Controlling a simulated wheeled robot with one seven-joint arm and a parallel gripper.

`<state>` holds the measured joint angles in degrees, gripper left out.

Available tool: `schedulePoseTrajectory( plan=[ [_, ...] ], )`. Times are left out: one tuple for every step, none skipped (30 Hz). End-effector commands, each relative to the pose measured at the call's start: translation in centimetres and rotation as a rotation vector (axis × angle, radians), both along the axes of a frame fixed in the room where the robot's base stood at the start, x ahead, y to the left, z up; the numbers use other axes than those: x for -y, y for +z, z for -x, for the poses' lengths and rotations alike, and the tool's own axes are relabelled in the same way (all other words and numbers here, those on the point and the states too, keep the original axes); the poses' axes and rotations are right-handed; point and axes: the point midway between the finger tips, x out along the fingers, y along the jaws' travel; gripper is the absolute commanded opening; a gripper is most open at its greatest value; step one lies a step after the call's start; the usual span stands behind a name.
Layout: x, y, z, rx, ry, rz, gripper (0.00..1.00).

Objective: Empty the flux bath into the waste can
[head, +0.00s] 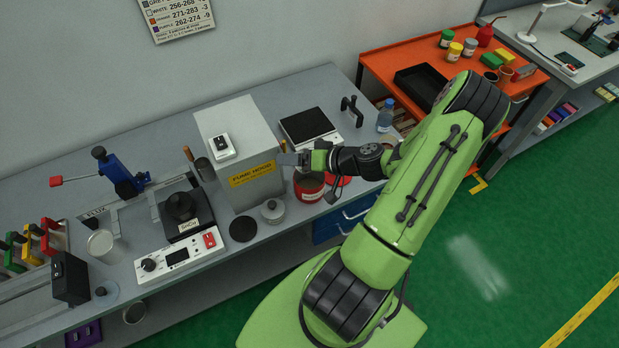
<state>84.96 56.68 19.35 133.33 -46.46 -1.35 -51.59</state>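A red can (309,189) with a dark top and a pale label stands on the bench right of the fume hood box; it looks like the waste can. A small "FLUX" label (95,214) lies at the left of the bench. A light metal cup (103,246) stands below that label; I cannot tell for sure that it is the flux bath. My gripper (288,159) is beside the right face of the fume hood box, above and slightly left of the red can. Its fingers are too small to tell open from shut, and I see nothing clearly held.
The fume hood box (238,145) rises mid-bench. A grey lid (272,211) and a black disc (243,229) lie at the front. A black pot (180,208) sits behind a white control unit (180,256). A scale (308,126) and bottle (386,116) stand right.

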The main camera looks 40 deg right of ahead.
Motion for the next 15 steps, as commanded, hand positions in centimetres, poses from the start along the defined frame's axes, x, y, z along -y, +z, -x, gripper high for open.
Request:
schedulePoseTrajectory(
  plan=[
    [0.0, -0.5, 0.0, 0.005, 0.0, -0.004, 0.33],
    [0.0, -0.7, 0.0, 0.008, 0.0, -0.008, 0.33],
    [0.1, -0.9, 0.0, 0.011, 0.0, -0.01, 0.33],
    [0.1, -1.1, 0.1, 0.014, 0.0, -0.013, 0.33],
    [0.1, -1.2, 0.1, 0.017, -0.001, -0.014, 0.33],
    [0.1, -1.4, 0.1, 0.02, -0.001, -0.017, 0.33],
    [0.2, -1.6, 0.1, 0.023, -0.002, -0.02, 0.33],
    [0.2, -1.8, 0.2, 0.025, -0.001, -0.022, 0.33],
    [0.2, -2.0, 0.2, 0.028, -0.001, -0.026, 0.33],
    [0.2, -2.2, 0.2, 0.031, -0.001, -0.028, 0.33],
    [0.2, -2.4, 0.2, 0.033, 0.0, -0.031, 0.33],
    [0.2, -2.6, 0.2, 0.037, 0.0, -0.035, 0.33],
    [0.2, -2.7, 0.1, 0.039, 0.0, -0.037, 0.33],
    [0.2, -2.9, 0.2, 0.042, 0.0, -0.039, 0.33],
    [0.2, -3.1, 0.1, 0.046, 0.0, -0.042, 0.33]
  ],
)
